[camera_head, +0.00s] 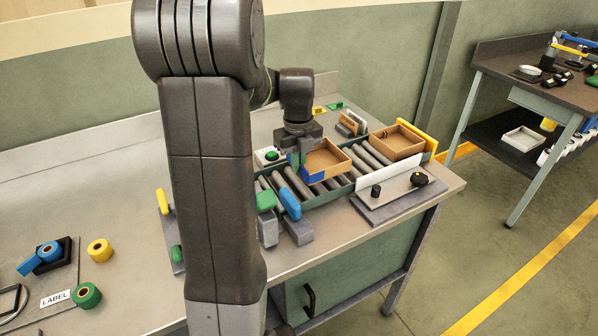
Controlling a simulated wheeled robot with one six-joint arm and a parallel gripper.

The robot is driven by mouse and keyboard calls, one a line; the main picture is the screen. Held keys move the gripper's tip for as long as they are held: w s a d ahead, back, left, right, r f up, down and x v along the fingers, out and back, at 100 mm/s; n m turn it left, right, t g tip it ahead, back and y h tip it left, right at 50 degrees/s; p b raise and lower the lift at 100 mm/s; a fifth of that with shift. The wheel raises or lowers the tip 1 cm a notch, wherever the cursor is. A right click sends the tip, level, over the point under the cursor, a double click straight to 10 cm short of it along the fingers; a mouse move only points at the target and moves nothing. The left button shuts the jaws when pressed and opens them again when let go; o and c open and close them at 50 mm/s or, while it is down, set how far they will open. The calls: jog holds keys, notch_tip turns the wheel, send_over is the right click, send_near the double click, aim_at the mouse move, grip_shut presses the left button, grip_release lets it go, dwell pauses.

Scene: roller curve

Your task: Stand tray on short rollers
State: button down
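A brown open tray (328,160) with a blue patch on its near left corner is at the middle of the roller track (342,186). I cannot tell whether it rests on the rollers or is just above them. My gripper (298,158) points down at the tray's left edge, overlapping it in the picture. Its fingertips are small and partly hidden, so I cannot tell whether they are closed on the tray wall. A second brown tray (397,142) sits at the right end of the track. Bare rollers (292,183) show left of the first tray.
A white guard plate (389,171) and a grey plate with black knobs (392,197) flank the track's near right side. A yellow bar (418,138) closes the right end. Blue-topped (290,204) and green-topped (266,201) blocks stand at the near left. My arm hides part of the bench.

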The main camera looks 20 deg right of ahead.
jog(key=shift+f, duration=1.55)
jog(key=shift+f, duration=0.15)
jog(key=c, duration=1.6)
grip_release()
jog(key=shift+c, duration=0.2)
notch_tip(320, 180, up, 12)
jog(key=shift+r, duration=0.2)
